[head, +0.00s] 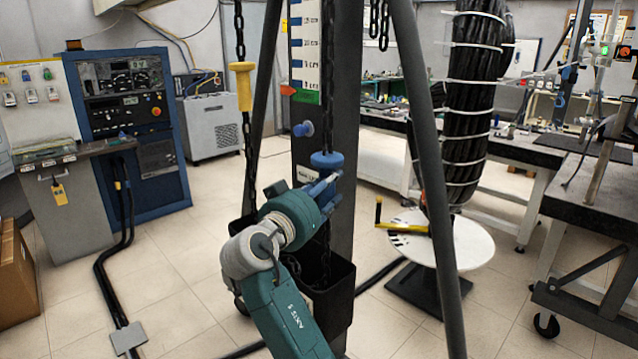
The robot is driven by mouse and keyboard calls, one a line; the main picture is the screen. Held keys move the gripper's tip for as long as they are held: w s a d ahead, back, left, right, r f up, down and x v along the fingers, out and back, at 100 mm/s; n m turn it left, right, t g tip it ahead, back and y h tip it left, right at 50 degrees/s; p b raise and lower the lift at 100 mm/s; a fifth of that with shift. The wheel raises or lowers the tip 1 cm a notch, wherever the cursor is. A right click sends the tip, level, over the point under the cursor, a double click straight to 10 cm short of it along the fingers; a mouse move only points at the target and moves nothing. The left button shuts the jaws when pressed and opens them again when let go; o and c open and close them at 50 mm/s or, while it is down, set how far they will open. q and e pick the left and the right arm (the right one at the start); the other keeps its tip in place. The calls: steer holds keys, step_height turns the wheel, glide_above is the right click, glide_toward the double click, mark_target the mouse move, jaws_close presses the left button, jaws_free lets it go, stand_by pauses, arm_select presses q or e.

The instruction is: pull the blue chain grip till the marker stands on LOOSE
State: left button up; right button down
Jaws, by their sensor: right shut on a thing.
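The blue chain grip (327,159) hangs on a dark chain in front of the dark column. My right gripper (333,178) reaches up from below and is shut on the grip; the wrist hides part of its fingers. The red-orange marker (288,90) stands at the left edge of the white scale (296,48), near its lower end, about level with the top of the green band (307,97). The small lettering there is too small to read for certain. My left gripper is not in view.
A yellow grip (241,85) hangs on another chain to the left. A blue knob (303,129) sticks out of the column. A black bin (335,295) is below. Dark slanting legs flank the column. A cable coil (475,100) hangs above a round white plate (470,245) at right.

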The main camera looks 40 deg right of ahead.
steer(key=shift+f, duration=0.2)
steer(key=c, duration=1.3)
jaws_free()
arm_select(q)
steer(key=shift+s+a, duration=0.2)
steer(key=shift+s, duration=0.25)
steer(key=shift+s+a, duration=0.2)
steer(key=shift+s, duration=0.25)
arm_select(e)
steer(key=v, duration=1.2)
